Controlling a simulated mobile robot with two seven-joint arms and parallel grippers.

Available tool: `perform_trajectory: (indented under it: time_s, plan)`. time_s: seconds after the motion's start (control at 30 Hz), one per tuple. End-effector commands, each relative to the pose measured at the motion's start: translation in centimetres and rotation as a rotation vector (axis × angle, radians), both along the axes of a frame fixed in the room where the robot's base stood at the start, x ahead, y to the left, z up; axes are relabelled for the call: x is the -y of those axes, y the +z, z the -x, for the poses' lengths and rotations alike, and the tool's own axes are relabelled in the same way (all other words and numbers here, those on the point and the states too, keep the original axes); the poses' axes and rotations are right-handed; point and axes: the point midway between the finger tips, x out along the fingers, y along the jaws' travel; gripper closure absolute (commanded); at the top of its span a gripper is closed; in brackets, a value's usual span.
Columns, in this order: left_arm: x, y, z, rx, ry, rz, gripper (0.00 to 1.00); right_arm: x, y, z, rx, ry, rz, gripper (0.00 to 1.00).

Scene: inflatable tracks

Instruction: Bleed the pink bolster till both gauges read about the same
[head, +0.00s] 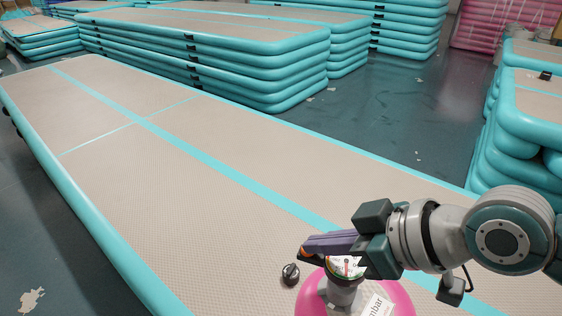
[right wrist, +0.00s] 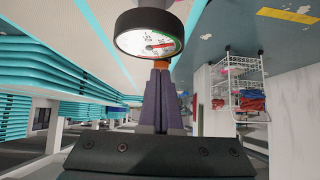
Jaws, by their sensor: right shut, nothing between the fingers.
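The pink bolster (head: 404,298) shows at the bottom of the head view, standing on the large beige track and partly cut off by the frame. A gauge (head: 346,268) with a white dial and red needle sits on top of it. In the right wrist view the gauge (right wrist: 148,40) is large, with a green band on its dial; the reading is too small to tell. My right gripper (head: 304,254) is shut and empty, its purple fingers just above and beside the gauge. Its fingertips (right wrist: 161,64) show near the dial's rim. I cannot make out a second gauge. My left gripper is out of view.
A small black knob-like part (head: 291,273) lies left of the bolster. A white label (head: 379,306) is on the bolster's front. The beige track (head: 150,180) is otherwise clear. Stacked tracks (head: 230,75) stand behind, more at right (head: 530,130). A wire rack (right wrist: 246,85) shows in the wrist view.

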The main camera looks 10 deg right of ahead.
Motion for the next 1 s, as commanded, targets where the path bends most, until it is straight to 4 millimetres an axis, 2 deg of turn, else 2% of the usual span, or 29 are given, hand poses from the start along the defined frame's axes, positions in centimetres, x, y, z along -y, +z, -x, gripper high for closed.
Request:
perform_trajectory:
  time_s: [0.07,0.17,0.33,0.7,1.0]
  plan:
    - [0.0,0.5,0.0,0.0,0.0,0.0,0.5,0.2,0.0,0.4,-0.015,0.0,0.01,1.0]
    - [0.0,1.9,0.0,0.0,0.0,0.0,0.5,0.1,1.3,0.3,-0.013,0.0,0.01,1.0]
    - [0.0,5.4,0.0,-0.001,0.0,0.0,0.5,-0.4,5.0,0.0,-0.006,-0.005,0.004,1.0]
    - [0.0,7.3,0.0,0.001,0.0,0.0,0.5,3.2,9.6,4.6,-0.003,-0.002,0.005,1.0]
    - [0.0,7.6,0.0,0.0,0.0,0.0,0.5,4.1,10.8,5.6,0.001,-0.004,-0.001,1.0]
